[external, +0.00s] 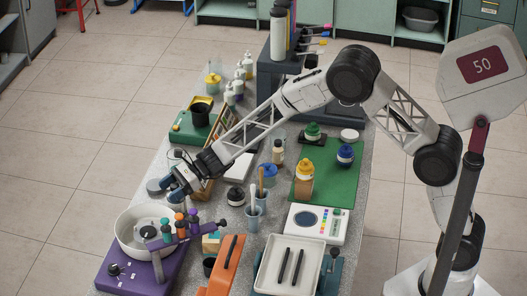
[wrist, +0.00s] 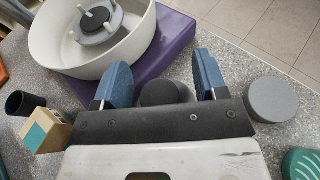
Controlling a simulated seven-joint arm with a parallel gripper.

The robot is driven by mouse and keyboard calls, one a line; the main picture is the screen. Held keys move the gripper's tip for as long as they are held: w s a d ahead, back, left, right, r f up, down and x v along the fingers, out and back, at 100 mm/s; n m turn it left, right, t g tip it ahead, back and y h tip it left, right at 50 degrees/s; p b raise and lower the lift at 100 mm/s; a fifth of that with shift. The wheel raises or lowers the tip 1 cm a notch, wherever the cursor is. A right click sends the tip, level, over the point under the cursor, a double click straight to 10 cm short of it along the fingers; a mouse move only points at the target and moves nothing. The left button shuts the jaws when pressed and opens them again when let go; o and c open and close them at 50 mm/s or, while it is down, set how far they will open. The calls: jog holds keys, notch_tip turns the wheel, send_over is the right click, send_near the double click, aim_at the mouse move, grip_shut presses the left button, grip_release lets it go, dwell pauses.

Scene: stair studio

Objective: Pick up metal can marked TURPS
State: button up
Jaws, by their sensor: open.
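My gripper (external: 172,184) is open and low over the left part of the table. In the wrist view, its two blue fingers (wrist: 162,80) stand apart. A dark grey round-topped thing (wrist: 165,93) shows between them, partly hidden by the gripper's black bar. A lighter grey round-topped thing (wrist: 272,100) stands just right of the right finger. I see no TURPS lettering in either view, so I cannot tell which of these, if either, is the metal can. In the external view, a pale cylinder (external: 177,201) shows just below the gripper, partly covered by it.
A white bowl-shaped wheel basin (external: 128,240) on a purple base (external: 118,275) stands close in front of the gripper. A rack with coloured knobs (external: 182,237), a cup with tools (external: 254,216) and a white tray (external: 266,275) crowd the near side. Green mat (external: 338,185) lies right.

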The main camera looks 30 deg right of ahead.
jog(key=shift+f, duration=0.1)
grip_shut()
jog(key=shift+d, duration=0.1)
dwell(0.3)
notch_tip(320, 180, up, 10)
dwell(0.6)
dwell(0.5)
